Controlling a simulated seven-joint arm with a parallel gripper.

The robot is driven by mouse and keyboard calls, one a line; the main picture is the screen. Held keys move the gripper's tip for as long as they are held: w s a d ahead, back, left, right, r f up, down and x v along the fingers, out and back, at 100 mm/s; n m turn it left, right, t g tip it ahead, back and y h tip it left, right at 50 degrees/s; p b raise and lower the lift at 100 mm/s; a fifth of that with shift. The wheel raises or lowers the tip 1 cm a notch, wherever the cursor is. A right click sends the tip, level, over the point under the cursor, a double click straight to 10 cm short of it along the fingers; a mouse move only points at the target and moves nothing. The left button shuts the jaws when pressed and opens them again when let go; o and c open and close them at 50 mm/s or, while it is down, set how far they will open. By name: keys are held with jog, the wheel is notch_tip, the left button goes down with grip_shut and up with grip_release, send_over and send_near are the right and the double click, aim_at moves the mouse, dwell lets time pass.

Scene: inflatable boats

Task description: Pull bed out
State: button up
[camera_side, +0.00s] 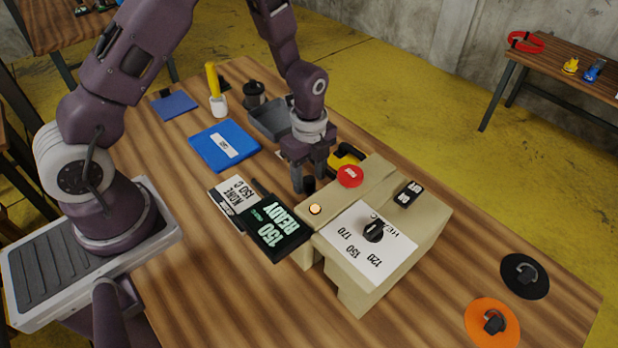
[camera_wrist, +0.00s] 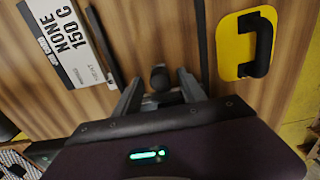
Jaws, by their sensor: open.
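A beige press (camera_side: 432,222) with a dial (camera_side: 373,231) marked 120, 150, 170, a red button (camera_side: 350,176) and a lit orange lamp (camera_side: 315,209) stands on the table. Its bed cannot be made out clearly. A black display reading "150 READY" (camera_side: 272,228) stands at its left. My gripper (camera_side: 309,179) points down at the press's far left end, fingers open. A black knob (camera_side: 309,186) shows low between the fingers. In the wrist view the knob (camera_wrist: 160,77) lies between the open fingertips; contact cannot be told.
A yellow patch with a black handle (camera_wrist: 243,47) lies close to my gripper's right in the wrist view. A blue pad (camera_side: 215,155) and grey tray (camera_side: 267,125) lie behind. Orange (camera_side: 480,325) and black (camera_side: 519,282) discs lie front right.

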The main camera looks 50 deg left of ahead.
jog(key=shift+f, duration=0.6)
grip_shut()
jog(key=shift+r, duration=0.1)
dwell(0.9)
